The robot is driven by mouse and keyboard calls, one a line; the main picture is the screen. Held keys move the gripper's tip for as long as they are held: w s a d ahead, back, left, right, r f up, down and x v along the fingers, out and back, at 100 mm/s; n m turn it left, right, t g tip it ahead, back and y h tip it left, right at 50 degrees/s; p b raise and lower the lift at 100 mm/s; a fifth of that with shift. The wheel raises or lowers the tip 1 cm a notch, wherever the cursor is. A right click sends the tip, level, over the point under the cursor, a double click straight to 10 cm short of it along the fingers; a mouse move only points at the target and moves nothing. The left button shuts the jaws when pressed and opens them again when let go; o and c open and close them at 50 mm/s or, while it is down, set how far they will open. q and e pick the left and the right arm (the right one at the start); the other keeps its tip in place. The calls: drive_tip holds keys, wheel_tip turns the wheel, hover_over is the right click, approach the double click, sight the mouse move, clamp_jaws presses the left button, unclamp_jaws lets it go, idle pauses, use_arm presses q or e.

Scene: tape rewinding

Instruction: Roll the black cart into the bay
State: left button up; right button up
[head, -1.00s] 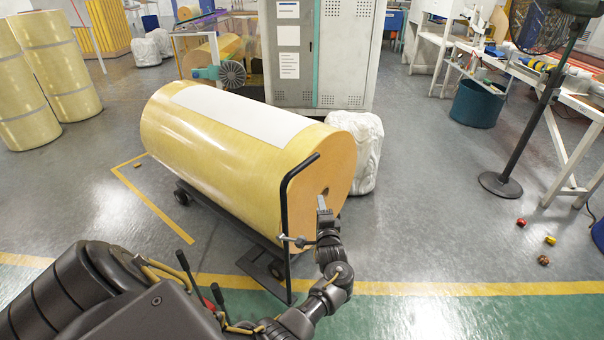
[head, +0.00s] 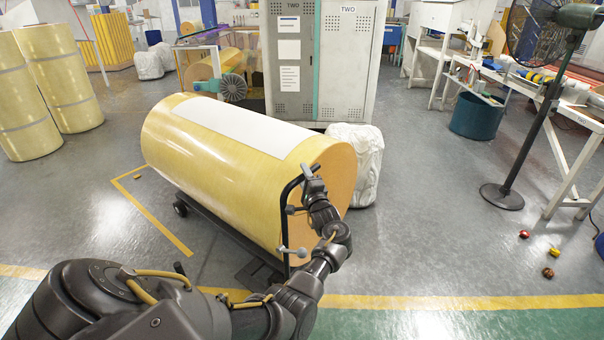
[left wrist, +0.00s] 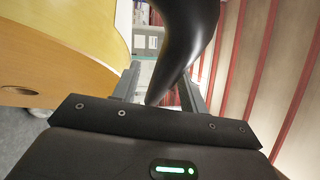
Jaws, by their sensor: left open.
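The black cart (head: 232,244) stands in the middle of the head view. It carries a large yellow roll with a white sheet on top. Its black handle (head: 287,215) rises at the near right end. My left gripper (head: 307,172) is open at the upper bend of the handle. In the left wrist view, the dark handle tube (left wrist: 186,35) runs between the open fingers of that gripper (left wrist: 160,88); I cannot tell whether they touch it. A yellow floor marking (head: 152,217) with a corner lies left of the cart. My right gripper is not in view.
A grey cabinet (head: 345,62) and a white wrapped bundle (head: 356,160) stand close behind the roll. A fan on a black stand (head: 502,192) and small objects (head: 553,253) on the floor are at right. Tall yellow rolls (head: 60,85) stand at left.

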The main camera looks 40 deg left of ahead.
use_arm(q)
drive_tip(key=shift+x, duration=1.05)
clamp_jaws()
